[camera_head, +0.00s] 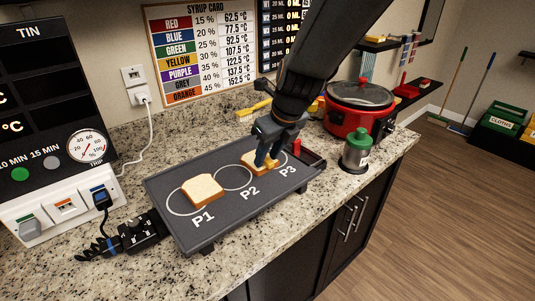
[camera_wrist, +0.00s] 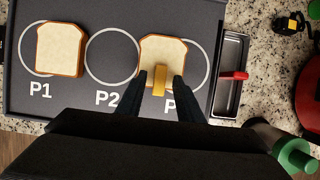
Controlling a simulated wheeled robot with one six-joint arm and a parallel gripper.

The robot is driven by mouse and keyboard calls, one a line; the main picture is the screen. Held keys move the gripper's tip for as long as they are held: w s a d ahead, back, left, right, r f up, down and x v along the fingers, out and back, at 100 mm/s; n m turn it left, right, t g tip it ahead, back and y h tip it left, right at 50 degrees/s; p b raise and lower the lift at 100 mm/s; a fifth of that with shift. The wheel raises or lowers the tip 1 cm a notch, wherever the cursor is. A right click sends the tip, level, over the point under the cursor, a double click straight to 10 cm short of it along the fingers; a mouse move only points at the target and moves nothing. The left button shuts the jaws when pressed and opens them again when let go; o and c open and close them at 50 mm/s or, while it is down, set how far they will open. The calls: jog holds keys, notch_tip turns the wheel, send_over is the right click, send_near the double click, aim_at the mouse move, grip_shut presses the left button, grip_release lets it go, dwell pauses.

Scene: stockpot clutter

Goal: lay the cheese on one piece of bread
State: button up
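One slice of bread (camera_head: 203,190) lies flat in the P1 ring at the left of the dark tray; it also shows in the wrist view (camera_wrist: 60,50). A second slice of bread (camera_wrist: 161,46) lies in the P3 ring, partly covered by my gripper in the head view. The yellow cheese (camera_wrist: 159,79) shows as a narrow piece over the near edge of the P3 bread. I cannot tell whether it touches the bread. My gripper (camera_wrist: 160,82) is low over that bread, its fingers on either side of the cheese with small gaps showing.
The dark tray (camera_head: 240,207) has an empty P2 ring (camera_wrist: 112,56). A narrow tin with a red handle (camera_wrist: 234,76) adjoins its right end. A red pot (camera_head: 358,112) and a green-lidded canister (camera_head: 356,152) stand to the right. A plug and black box (camera_head: 140,232) sit at left.

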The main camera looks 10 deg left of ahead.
jog(key=v, duration=1.2)
jog(key=shift+b, duration=0.45)
jog(key=s+d+f+n+h, duration=0.1)
jog(key=s+d+f+n, duration=0.3)
jog(key=d+n, duration=0.4)
jog(key=s+d+f+n+g+h, duration=0.1)
jog(key=s+d+f+n, duration=0.3)
jog(key=d+n, duration=0.5)
jog(key=s+d+f+n+h, duration=0.1)
jog(key=s+d+f+n, duration=0.2)
jog(key=d+f+n, duration=0.4)
jog(key=shift+s+d+f+n, duration=0.15)
jog(key=shift+s+d+n, duration=0.25)
jog(key=shift+d+n, duration=0.65)
